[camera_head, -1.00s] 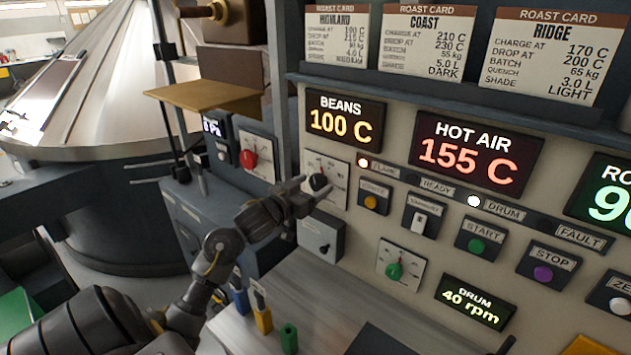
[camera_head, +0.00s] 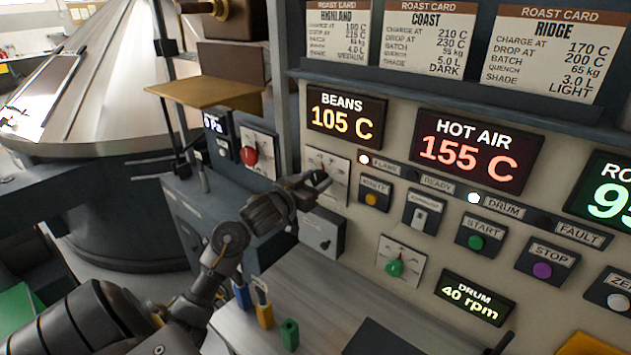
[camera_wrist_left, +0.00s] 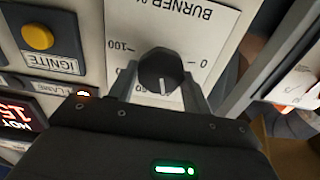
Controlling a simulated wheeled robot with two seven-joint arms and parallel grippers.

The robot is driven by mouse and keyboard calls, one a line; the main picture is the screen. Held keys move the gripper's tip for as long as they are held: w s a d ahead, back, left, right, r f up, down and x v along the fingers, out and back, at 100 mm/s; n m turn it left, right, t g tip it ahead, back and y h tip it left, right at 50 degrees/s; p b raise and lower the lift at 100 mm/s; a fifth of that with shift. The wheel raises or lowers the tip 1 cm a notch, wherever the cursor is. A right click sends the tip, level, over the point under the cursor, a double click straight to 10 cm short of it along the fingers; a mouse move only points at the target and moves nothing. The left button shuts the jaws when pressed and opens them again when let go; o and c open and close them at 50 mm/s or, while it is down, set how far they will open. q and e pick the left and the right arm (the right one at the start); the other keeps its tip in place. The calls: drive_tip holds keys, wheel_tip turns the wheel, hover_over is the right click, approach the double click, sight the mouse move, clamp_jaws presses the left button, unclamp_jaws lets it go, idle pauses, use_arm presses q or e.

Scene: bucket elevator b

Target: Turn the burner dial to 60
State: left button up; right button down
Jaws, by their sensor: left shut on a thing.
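The burner dial (camera_wrist_left: 158,72) is a round black knob with a white pointer line on a white plate marked BURNER, which shows upside down in the left wrist view. The pointer faces down in that view, slightly to the right. The 100 mark is at left and the 0 mark at right; marks at the bottom are partly hidden by my gripper. My left gripper (camera_head: 316,184) is shut on the dial, one finger on each side. In the head view the burner plate (camera_head: 338,187) is partly covered by the gripper. My right gripper is not in view.
The yellow ignite button (camera_wrist_left: 38,36) and a lit flame lamp (camera_head: 364,159) are close by. The beans display (camera_head: 343,118) reads 105 C and the hot air display (camera_head: 468,148) 155 C. A drum dial with a green knob (camera_head: 394,267) is below. A red knob (camera_head: 249,155) is at left.

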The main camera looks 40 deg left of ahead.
use_arm(q)
drive_tip(key=m+b, duration=0.2)
drive_tip(key=m, duration=0.3)
drive_tip(key=shift+d+f, duration=0.1)
drive_tip(key=shift+m+b, duration=0.55)
drive_tip(key=shift+m, duration=0.75)
drive_tip(key=o, duration=0.9)
drive_tip(key=shift+o, duration=0.2)
drive_tip(key=s+b, duration=0.2)
drive_tip(key=s, duration=0.8)
drive_tip(key=shift+s+d, duration=0.15)
drive_tip(key=shift+s, duration=0.25)
